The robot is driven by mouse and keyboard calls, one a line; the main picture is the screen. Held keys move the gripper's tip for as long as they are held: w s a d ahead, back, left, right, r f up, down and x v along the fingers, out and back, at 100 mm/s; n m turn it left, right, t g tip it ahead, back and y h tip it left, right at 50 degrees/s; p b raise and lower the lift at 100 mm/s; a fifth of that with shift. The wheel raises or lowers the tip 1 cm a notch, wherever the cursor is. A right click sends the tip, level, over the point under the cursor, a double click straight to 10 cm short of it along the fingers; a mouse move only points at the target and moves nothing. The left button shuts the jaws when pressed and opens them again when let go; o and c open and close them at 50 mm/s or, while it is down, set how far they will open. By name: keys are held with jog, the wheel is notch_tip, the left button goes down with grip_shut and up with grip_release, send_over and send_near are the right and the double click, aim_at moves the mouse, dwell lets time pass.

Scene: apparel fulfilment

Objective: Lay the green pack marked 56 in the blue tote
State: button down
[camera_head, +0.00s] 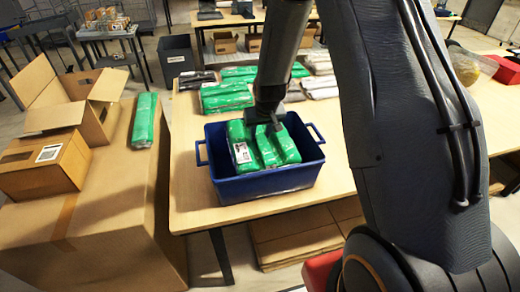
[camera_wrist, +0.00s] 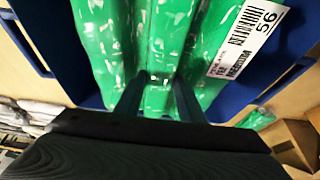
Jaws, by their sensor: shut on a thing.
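The blue tote (camera_head: 265,184) stands on the wooden table with green plastic-wrapped packs in it, side by side. In the head view a white label shows on the leftmost green pack (camera_head: 239,135). In the wrist view the label reads 56, on the green pack (camera_wrist: 215,45) at the right. My gripper (camera_head: 266,125) is down at the tote, over the packs. In the wrist view its two fingers (camera_wrist: 158,98) are shut on green wrapping near the middle of the row.
More green packs (camera_head: 226,97) and pale packs (camera_head: 320,86) lie on the table behind the tote. Another green pack (camera_head: 144,120) lies on a large carton at the left, beside an open box (camera_head: 52,98) and a smaller labelled box (camera_head: 38,172). The table left of the tote is clear.

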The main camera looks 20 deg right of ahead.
notch_tip(320, 180, down, 2)
jog(key=shift+f, duration=0.1)
notch_tip(320, 180, down, 3)
jog(key=b, duration=0.3)
jog(key=shift+f+b, duration=0.65)
jog(key=shift+b, duration=0.65)
jog(key=shift+f+b, duration=0.6)
jog(key=shift+b, duration=0.25)
jog(key=c, duration=1.2)
grip_release()
jog(key=shift+r, duration=0.1)
